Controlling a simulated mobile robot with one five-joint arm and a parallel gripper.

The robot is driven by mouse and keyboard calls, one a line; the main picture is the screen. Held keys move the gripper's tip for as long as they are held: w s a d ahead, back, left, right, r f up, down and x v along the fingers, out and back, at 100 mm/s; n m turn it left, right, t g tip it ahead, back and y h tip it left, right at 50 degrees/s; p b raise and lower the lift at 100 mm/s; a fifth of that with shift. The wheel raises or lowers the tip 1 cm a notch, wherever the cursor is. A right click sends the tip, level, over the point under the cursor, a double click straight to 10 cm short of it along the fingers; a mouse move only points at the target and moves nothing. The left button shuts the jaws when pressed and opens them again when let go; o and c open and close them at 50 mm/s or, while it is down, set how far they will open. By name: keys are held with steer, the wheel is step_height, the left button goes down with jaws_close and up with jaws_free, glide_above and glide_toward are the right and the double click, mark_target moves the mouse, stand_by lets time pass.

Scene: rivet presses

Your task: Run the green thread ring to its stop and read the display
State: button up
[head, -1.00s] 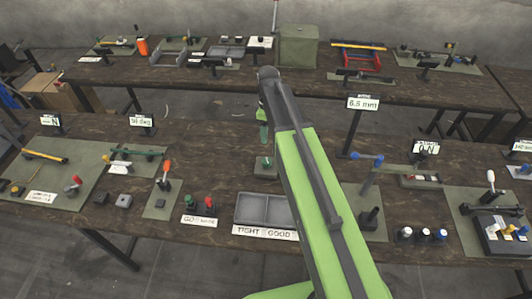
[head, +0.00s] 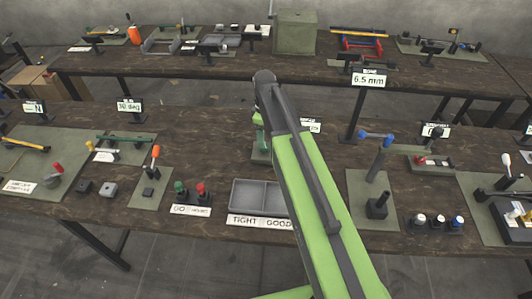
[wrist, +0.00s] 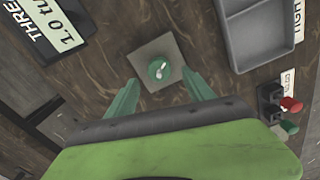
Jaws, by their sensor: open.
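The green thread ring (wrist: 158,70) shows in the wrist view as a small round green piece with a pale mark in its middle, on a grey square plate (wrist: 145,53). My gripper (wrist: 160,77) is open, its two green fingers apart on either side of the ring's near side. I cannot tell its height above the ring. In the head view my arm hides the ring and most of the gripper. The thread display (wrist: 62,32) stands at upper left in the wrist view, reading "THRE…" and "1.0 tu…", cut off by the frame.
A grey two-part tray (head: 257,193) lies beside the plate, labelled TIGHT and GOOD. A 6.5 mm sign (head: 369,80) stands on a post behind. Bare wood surrounds the plate.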

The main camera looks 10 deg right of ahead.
mark_target(267, 145)
step_height(267, 145, down, 5)
steer(key=b, duration=0.3)
steer(key=shift+f+b, duration=0.15)
steer(key=shift+b, duration=0.2)
steer(key=shift+c, duration=0.2)
steer(key=c, duration=1.2)
steer(key=shift+d, duration=0.4)
jaws_close()
steer(key=shift+a, duration=0.35)
steer(key=shift+a, duration=0.15)
steer(key=shift+m, duration=0.5)
